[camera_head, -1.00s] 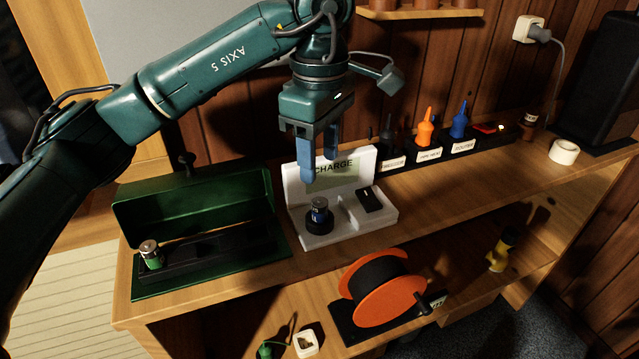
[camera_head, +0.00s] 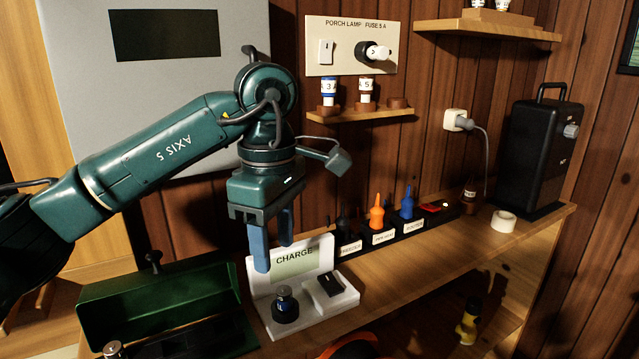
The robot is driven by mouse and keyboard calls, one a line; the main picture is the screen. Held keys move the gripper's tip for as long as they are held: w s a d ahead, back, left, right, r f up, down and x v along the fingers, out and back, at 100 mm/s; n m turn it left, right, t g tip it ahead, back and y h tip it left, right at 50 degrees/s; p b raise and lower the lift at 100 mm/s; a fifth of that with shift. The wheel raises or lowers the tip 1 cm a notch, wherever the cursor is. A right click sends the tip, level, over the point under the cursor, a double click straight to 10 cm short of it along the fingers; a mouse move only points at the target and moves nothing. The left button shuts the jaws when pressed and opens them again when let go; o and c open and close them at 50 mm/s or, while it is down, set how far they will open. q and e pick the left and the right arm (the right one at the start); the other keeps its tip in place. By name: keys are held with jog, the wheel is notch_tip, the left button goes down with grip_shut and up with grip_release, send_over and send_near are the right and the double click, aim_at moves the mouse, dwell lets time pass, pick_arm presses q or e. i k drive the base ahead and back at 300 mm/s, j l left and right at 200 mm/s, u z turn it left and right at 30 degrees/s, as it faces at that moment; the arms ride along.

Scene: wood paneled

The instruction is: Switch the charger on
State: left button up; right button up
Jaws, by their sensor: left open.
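The white charger (camera_head: 337,298) stands on the wooden bench, with a "CHARGE" panel upright at its back. A dark battery (camera_head: 284,297) stands upright in the round black holder at its left. A black rocker switch (camera_head: 329,284) lies on the right of its base; I cannot tell its setting for sure. My left gripper (camera_head: 273,257) is open and empty, its blue fingers pointing down, above and in front of the charger's panel in this view. My right gripper is not in view.
A green open box (camera_head: 160,294) with a battery (camera_head: 114,349) stands left of the charger. A white tape roll (camera_head: 503,221), a black box (camera_head: 540,150) and a wall plug (camera_head: 457,121) are further right.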

aim_at(330, 285)
jog(key=k, duration=1.35)
